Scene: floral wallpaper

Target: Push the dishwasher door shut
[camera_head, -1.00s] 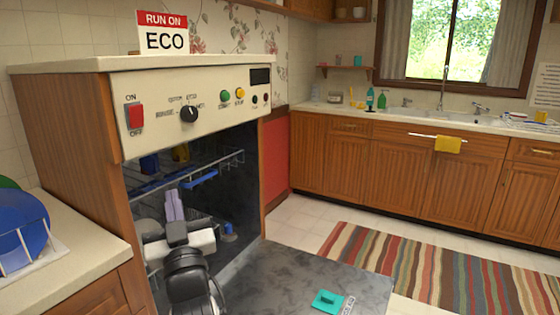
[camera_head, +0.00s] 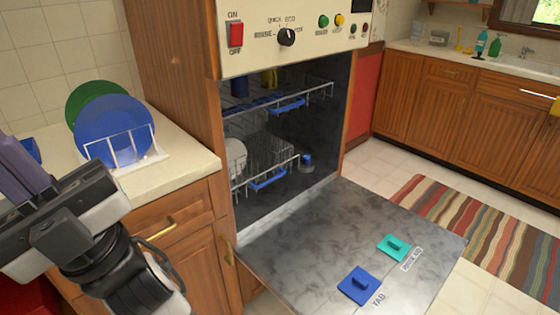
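The dishwasher door (camera_head: 300,235) is folded down wide open, its grey marbled inner face up, low in front of the dark tub (camera_head: 325,120). A blue tab (camera_head: 359,286) and a teal tab (camera_head: 396,248) sit on it near its outer edge. The control panel (camera_head: 290,36) with a red switch and knobs is above the opening. My gripper (camera_head: 18,165) is at the far left of the picture, before the counter and well apart from the door. Its purple-grey fingers are seen side-on, partly cut off by the edge, so their opening does not show.
A blue plate (camera_head: 112,128) and a green plate (camera_head: 90,98) stand in a white rack on the left counter (camera_head: 175,168). The dishwasher's upper rack (camera_head: 310,97) and lower rack (camera_head: 275,175) are inside the tub. A striped rug (camera_head: 490,240) lies on the floor to the right.

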